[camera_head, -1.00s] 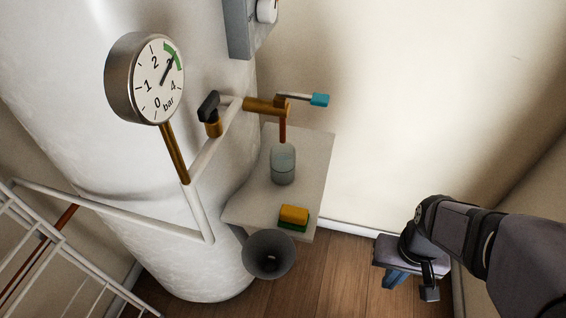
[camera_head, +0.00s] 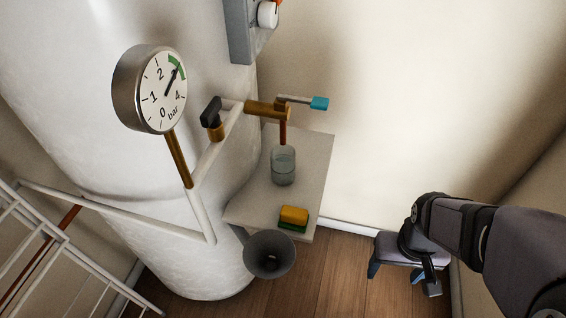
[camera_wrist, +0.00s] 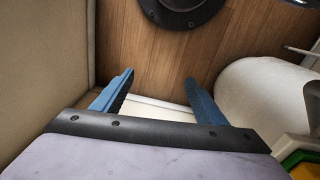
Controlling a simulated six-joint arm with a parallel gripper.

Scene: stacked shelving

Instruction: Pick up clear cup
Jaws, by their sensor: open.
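The clear cup (camera_head: 283,166) stands upright on a small grey shelf (camera_head: 312,165) beside the white tank, under the brass tap's spout. It looks bluish and see-through. My gripper (camera_head: 402,276) is at the lower right of the head view, to the right of and lower than the shelf, well apart from the cup. Its two blue fingers are spread with nothing between them, as the wrist view (camera_wrist: 155,95) also shows. The cup is not in the wrist view.
A yellow and green sponge (camera_head: 293,217) lies on the shelf's front edge. A dark funnel (camera_head: 270,256) sits below it. The brass tap (camera_head: 266,108) with a teal-tipped lever overhangs the cup. A pressure gauge (camera_head: 162,92) and white rack (camera_head: 45,250) are left. Walls bound the right.

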